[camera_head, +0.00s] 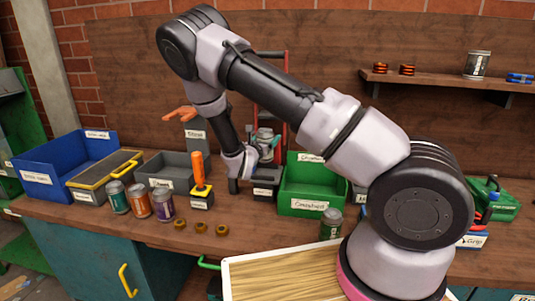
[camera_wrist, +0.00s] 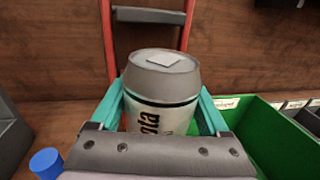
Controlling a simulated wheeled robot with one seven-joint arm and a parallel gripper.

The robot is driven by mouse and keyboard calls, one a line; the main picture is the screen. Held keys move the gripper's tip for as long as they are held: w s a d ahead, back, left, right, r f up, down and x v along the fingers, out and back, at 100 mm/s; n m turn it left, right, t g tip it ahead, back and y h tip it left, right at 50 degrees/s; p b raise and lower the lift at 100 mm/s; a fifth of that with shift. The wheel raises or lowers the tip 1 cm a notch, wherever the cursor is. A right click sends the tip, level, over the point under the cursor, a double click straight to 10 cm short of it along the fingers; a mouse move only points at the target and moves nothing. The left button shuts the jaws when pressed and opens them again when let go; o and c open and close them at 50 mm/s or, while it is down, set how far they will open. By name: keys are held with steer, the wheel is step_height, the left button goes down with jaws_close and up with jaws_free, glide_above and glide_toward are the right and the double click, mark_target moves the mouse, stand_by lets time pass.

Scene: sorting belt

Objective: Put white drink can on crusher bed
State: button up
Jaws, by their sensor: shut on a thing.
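My gripper (camera_wrist: 160,115) is shut on the white drink can (camera_wrist: 160,98), with teal fingers on both sides of it. The can has a grey top and dark lettering, and looks upright. In the head view the can (camera_head: 265,135) is in front of a red-framed crusher (camera_head: 284,95). A dark labelled base (camera_head: 265,185), which looks like the crusher bed, shows below the gripper, partly behind the arm. In the wrist view the red posts (camera_wrist: 108,40) and grey crossbar (camera_wrist: 150,16) stand behind the can. I cannot tell whether the can touches the bed.
A green bin (camera_head: 310,205) stands just right of the crusher. An orange-handled tool (camera_head: 200,180) and grey bins (camera_head: 170,172) are to the left. Several cans (camera_head: 138,200) and brown rings (camera_head: 200,227) lie near the bench front. A blue bin (camera_head: 65,165) is at far left.

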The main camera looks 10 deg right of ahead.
steer(key=shift+f, duration=2.85)
steer(key=shift+f, duration=0.1)
steer(key=o, duration=1.2)
steer(key=shift+c, duration=0.2)
steer(key=v, duration=1.2)
steer(key=s+d+r+m+g, duration=1.2)
steer(key=d+r+m+g, duration=0.3)
steer(key=m, duration=0.4)
steer(key=s+a+r+m+t+y, duration=0.1)
steer(key=s+r+m+t+y, duration=0.2)
steer(key=s+r+m+y, duration=0.3)
steer(key=s+a+r+m+t+y, duration=0.2)
steer(key=s+r+m+t+y, duration=0.2)
steer(key=r, duration=1)
steer(key=s+m+y, duration=0.2)
steer(key=s+m, duration=0.2)
steer(key=shift+a+r, duration=0.25)
steer(key=shift+a, duration=0.05)
